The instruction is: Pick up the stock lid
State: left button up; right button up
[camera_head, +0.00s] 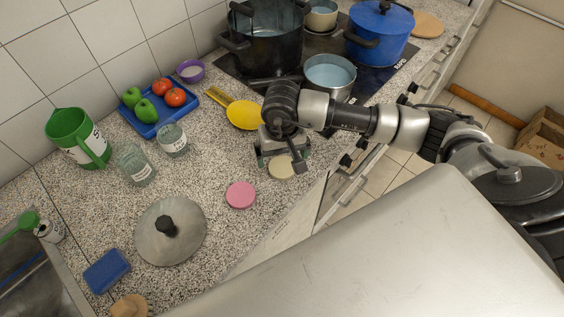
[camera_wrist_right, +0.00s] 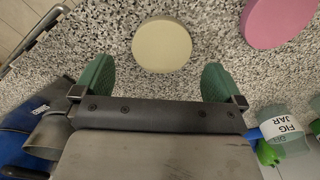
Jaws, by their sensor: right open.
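No lid has a readable label, so I cannot tell which one is the stock lid. A large round steel lid with a black knob (camera_head: 170,231) lies flat on the counter at the front left. A cream disc (camera_head: 281,166) and a pink disc (camera_head: 240,195) lie flat near the counter's front edge. My right gripper (camera_head: 282,155) is open and empty over the counter, close to the cream disc. In the wrist view, the cream disc (camera_wrist_right: 162,45) shows ahead of the gap between the green fingers (camera_wrist_right: 157,78), untouched. My left gripper is not in view.
Two glass jars (camera_head: 173,139) and a green mug (camera_head: 77,137) stand at the left; one reads FIG JAR in the wrist view (camera_wrist_right: 284,128). A blue tray (camera_head: 150,129) holds produce. A yellow utensil (camera_head: 243,114) lies behind my gripper. Pots (camera_head: 380,31) fill the hob.

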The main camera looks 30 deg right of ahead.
aim_at(282, 164)
notch_tip(282, 164, down, 2)
jog(key=shift+s+a+f, duration=0.1)
jog(key=shift+f, duration=0.05)
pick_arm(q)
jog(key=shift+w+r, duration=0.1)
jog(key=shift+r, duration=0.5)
pick_arm(e)
jog(key=shift+f, duration=0.35)
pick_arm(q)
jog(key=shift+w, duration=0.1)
pick_arm(e)
jog(key=shift+c, duration=0.5)
jog(key=c, duration=0.9)
jog(key=shift+r, duration=0.1)
